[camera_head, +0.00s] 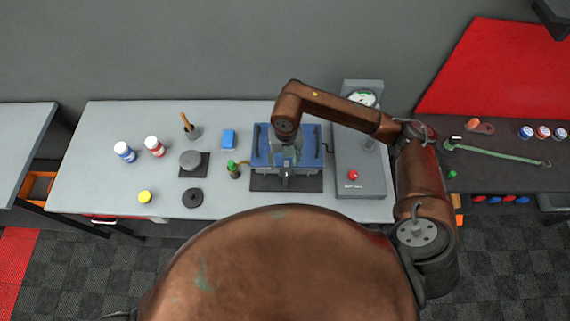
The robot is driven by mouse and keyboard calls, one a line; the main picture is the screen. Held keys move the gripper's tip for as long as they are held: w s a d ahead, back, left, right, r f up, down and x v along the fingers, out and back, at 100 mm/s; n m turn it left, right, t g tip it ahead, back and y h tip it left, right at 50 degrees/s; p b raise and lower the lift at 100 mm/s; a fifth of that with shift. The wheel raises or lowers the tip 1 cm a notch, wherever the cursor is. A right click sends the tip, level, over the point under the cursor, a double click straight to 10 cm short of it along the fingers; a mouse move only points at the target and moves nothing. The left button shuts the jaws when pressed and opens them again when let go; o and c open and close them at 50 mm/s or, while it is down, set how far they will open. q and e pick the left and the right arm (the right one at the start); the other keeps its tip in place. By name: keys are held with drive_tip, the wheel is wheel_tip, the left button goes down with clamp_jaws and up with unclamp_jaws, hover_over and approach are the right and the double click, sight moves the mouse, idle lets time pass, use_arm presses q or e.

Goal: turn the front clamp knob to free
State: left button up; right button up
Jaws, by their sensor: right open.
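The blue roller dyno (262,157) stands on a dark mat (260,183) near the front of the grey bench. My right arm reaches over it from the right and bends down. My right gripper (286,160) points down over the middle of the dyno and is open. A small dark part, perhaps the front clamp knob (287,174), shows at the dyno's front edge just below the gripper. I cannot tell whether the fingers are around it or touch it, nor which way it is turned. My left gripper is not in view.
Right of the dyno is a grey panel with a red button (352,174) and a round dial (362,98). A green-topped bottle (233,170) stands close left.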

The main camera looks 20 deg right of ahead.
sight(287, 170)
drive_tip(key=shift+w+d+f, duration=0.15)
drive_tip(key=shift+d+f, duration=0.05)
drive_tip(key=shift+d, duration=0.2)
drive_tip(key=shift+f+p, duration=0.85)
drive_tip(key=shift+f, duration=2.75)
drive_tip(key=shift+c, duration=0.6)
drive_tip(key=c, duration=1)
drive_tip(key=shift+c, duration=0.2)
